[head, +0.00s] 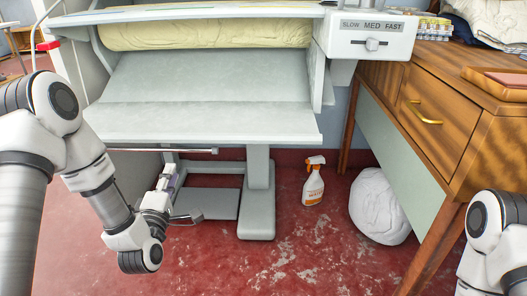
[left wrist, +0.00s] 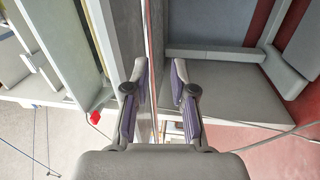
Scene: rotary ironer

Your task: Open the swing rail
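The swing rail (head: 190,151) appears to be the thin metal bar running level under the front edge of the ironer's lower shelf. Its right end shows in the head view, and its left part passes behind my left arm. My left gripper (head: 172,170) is just below the bar, with its fingers pointing up and away. In the left wrist view the fingers (left wrist: 158,82) are apart with nothing gripped. A thin bar-like line (left wrist: 149,40) runs lengthwise through the gap between them; I cannot tell whether it touches. My right gripper is out of view.
The ironer's pedestal (head: 258,190) stands right of my left gripper. A spray bottle (head: 314,182) and a white bundle (head: 378,207) are on the red floor. A wooden desk (head: 440,115) stands at the right. A red-tipped part (head: 48,45) is at the ironer's left.

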